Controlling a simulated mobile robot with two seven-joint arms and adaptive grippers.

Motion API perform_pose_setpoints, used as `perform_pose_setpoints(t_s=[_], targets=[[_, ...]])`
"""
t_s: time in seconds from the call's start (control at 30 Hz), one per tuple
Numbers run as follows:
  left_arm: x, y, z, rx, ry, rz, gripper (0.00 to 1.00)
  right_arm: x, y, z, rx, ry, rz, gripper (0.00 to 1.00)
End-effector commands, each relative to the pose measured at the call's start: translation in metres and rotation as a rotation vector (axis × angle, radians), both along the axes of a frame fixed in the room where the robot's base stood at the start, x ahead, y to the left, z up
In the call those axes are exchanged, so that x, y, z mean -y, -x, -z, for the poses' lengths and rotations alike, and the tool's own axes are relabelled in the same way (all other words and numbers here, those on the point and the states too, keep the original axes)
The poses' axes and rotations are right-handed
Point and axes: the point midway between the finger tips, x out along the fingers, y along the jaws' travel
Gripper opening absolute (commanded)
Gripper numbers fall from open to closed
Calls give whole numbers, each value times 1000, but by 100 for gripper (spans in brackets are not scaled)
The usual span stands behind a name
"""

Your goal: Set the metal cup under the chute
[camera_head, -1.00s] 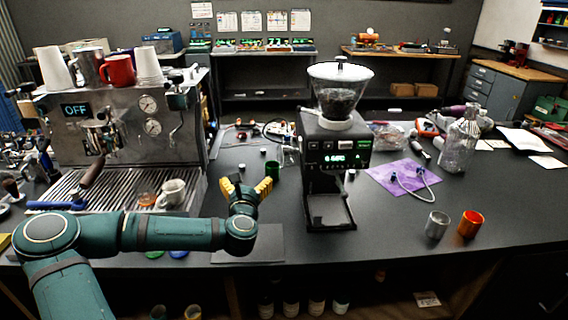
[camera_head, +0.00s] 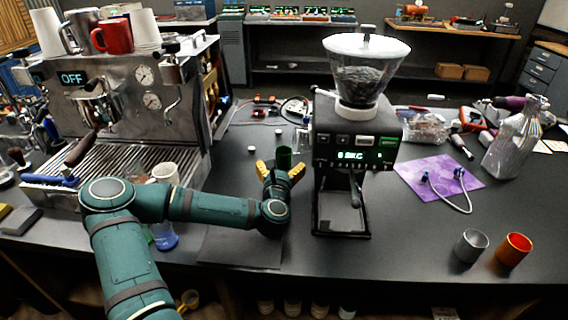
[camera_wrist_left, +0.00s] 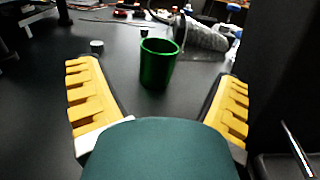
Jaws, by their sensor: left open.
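A shiny green cup (camera_head: 284,157) stands upright on the dark counter, left of the grinder (camera_head: 353,130). It also shows in the left wrist view (camera_wrist_left: 158,64), ahead of and between my spread yellow fingers, with no finger touching it. My left gripper (camera_head: 280,171) is open and empty, low over the counter on the near side of this cup. A grey metal cup (camera_head: 471,246) and an orange cup (camera_head: 514,249) stand at the right front. The grinder's chute (camera_head: 355,187) hangs above its black tray (camera_head: 341,222), which is empty. My right gripper is out of view.
The espresso machine (camera_head: 128,95) with cups on top stands at the left. A dark flat mat (camera_head: 240,247) lies under my left forearm. The counter right of the tray is clear.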

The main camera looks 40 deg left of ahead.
Motion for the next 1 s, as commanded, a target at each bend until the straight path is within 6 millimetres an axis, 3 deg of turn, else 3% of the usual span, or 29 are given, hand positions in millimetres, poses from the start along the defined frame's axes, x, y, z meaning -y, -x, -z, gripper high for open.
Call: perform_pose_setpoints(t_s=[0.03, 0.7, 1.0], targets=[[1, 0, 11, -1, 3, 1, 91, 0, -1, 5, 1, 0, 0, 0], [-38, -61, 6, 2, -1, -1, 91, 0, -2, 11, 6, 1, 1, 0], [-39, -64, 6, 0, 0, 0, 89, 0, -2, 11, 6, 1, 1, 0]])
